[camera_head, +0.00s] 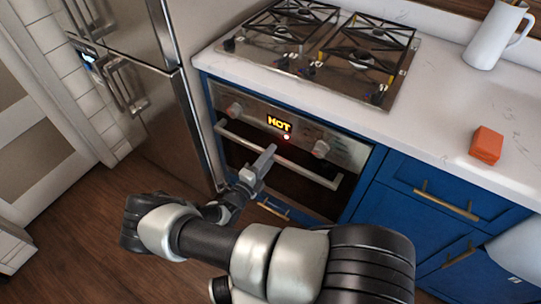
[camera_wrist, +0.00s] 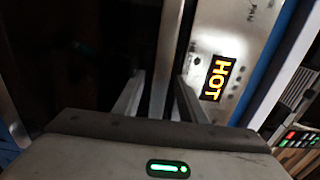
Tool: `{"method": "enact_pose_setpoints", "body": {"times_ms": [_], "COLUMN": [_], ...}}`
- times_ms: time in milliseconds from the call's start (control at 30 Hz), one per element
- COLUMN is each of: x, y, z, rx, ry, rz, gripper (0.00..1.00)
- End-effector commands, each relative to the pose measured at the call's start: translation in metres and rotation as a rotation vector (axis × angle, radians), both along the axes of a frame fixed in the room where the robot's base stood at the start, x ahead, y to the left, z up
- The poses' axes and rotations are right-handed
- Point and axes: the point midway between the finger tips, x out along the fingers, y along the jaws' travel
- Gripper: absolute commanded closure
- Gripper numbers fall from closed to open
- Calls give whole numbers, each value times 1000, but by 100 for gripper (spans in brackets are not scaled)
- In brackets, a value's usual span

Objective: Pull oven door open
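The oven (camera_head: 285,135) is built into the blue cabinets, and its dark door (camera_head: 305,188) looks shut. A straight metal handle (camera_head: 315,177) runs across the top of the door; the handle also shows upright in the wrist view (camera_wrist: 170,45). My gripper (camera_head: 267,155) is at the handle's middle, reaching in from the front. In the wrist view my gripper (camera_wrist: 158,98) is open, with one finger on each side of the handle and dark gaps beside the bar. I cannot tell how deep the bar sits between the fingers.
The lit HOT display (camera_head: 279,124) and knobs are above the handle. A gas cooktop (camera_head: 300,68) is on the white counter (camera_head: 430,110), with an orange block (camera_head: 486,145) and white pitcher (camera_head: 494,36). A steel fridge (camera_head: 150,100) stands left. Wooden floor (camera_head: 90,230) is free in front.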

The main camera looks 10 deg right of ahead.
Motion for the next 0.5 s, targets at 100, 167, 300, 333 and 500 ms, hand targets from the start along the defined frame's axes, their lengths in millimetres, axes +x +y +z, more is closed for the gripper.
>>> {"method": "enact_pose_setpoints", "body": {"times_ms": [100, 167, 300, 333, 500], "x": [4, 5, 6, 6, 5], "y": [-5, -5, -5, -5, -5], "z": [0, 0, 0, 0, 0], "rx": [-1, -1, 0, 0, 0], "ry": [1, 1, 0, 0, 0], "rz": [0, 1, 1, 1, 1], "gripper": [62, 62, 62, 62, 83]}}
